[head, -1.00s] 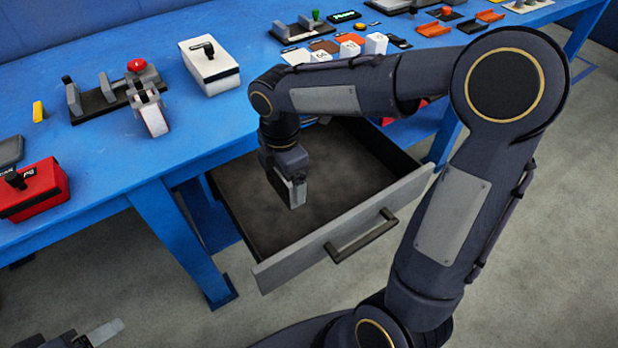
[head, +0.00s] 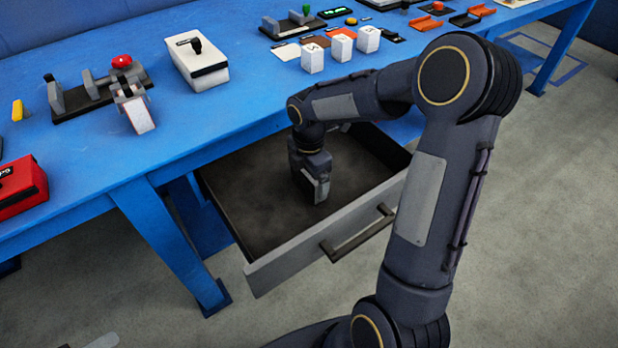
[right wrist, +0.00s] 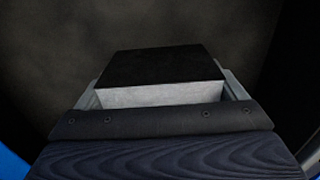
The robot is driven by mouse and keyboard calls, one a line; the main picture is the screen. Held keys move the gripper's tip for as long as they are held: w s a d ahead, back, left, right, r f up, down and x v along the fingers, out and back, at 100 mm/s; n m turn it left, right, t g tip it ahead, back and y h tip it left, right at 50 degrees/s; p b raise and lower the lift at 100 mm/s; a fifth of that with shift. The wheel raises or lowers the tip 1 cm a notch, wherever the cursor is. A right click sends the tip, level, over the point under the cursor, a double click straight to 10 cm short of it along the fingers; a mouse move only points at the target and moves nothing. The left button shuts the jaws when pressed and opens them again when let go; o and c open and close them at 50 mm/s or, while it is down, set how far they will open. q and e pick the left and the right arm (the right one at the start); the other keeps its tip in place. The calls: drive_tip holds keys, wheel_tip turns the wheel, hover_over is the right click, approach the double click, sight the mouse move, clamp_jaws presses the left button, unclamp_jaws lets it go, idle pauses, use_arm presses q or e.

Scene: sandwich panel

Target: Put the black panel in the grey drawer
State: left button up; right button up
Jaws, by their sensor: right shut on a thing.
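The grey drawer (head: 290,254) stands open under the blue table in the head view, with a dark inside and a dark bar handle on its front. My right gripper (head: 320,194) points down inside the drawer opening, near the middle. It is shut on the black panel (right wrist: 160,66), which shows in the right wrist view as a dark flat top with a pale grey edge. The drawer floor lies beyond it; I cannot tell whether the panel touches it. Only a blurred tip of my left gripper (head: 100,342) shows at the bottom left edge.
The blue table (head: 190,120) carries a white box with a black knob (head: 198,68), a red box (head: 20,188), a clamp fixture with a red knob (head: 122,62) and several white blocks (head: 341,45). The drawer walls surround my right gripper.

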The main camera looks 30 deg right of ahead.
drive_tip(key=shift+f, duration=0.15)
drive_tip(key=o, duration=0.7)
